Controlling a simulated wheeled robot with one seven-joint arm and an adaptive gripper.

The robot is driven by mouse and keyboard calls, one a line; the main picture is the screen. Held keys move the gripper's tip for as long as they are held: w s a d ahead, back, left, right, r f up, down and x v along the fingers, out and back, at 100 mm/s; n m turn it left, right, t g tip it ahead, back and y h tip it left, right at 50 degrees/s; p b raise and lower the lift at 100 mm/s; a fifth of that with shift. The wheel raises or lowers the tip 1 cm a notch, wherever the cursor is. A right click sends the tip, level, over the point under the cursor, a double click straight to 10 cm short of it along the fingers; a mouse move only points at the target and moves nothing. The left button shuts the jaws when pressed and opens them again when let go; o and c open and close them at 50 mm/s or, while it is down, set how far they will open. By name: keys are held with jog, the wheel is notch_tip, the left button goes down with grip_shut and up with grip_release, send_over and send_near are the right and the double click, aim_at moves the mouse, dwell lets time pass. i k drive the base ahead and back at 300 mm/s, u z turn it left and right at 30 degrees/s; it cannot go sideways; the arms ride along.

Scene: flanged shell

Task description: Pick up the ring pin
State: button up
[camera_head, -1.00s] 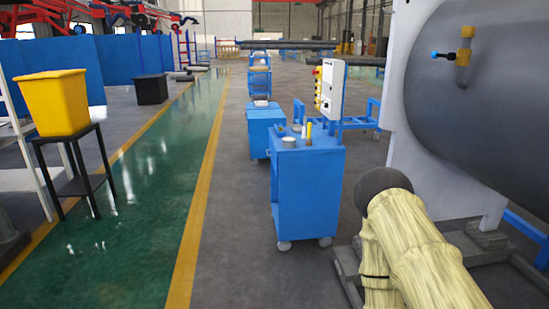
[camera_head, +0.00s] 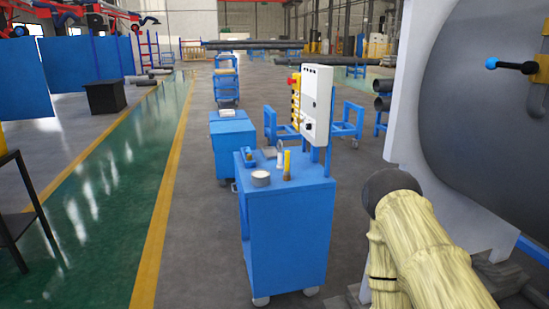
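I cannot clearly make out a ring pin. Several small items stand on top of the blue cart (camera_head: 285,235): a short pale round can (camera_head: 261,179), an upright yellow-topped tool (camera_head: 287,164), a small silvery piece (camera_head: 280,156) and a blue item (camera_head: 247,156). They are too small to tell whether one is the ring pin. The big grey flanged shell (camera_head: 480,120) is at the right, with a black-and-blue handle (camera_head: 512,65) on its face. My arm, in a pale yellow cover, shows at the lower right. My gripper is not in view.
A white control box (camera_head: 316,102) stands on a post at the cart's back right. More blue carts (camera_head: 233,145) stand behind. A dark stand (camera_head: 15,215) is at the left edge. The grey floor left of the cart and the green lane (camera_head: 95,215) are clear.

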aim_at(280, 166)
jog(key=z, duration=0.05)
jog(key=i, duration=0.5)
jog(key=z, duration=0.2)
jog(key=k, duration=0.45)
jog(key=u, duration=1.35)
jog(key=i, duration=1.65)
jog(key=z, duration=0.6)
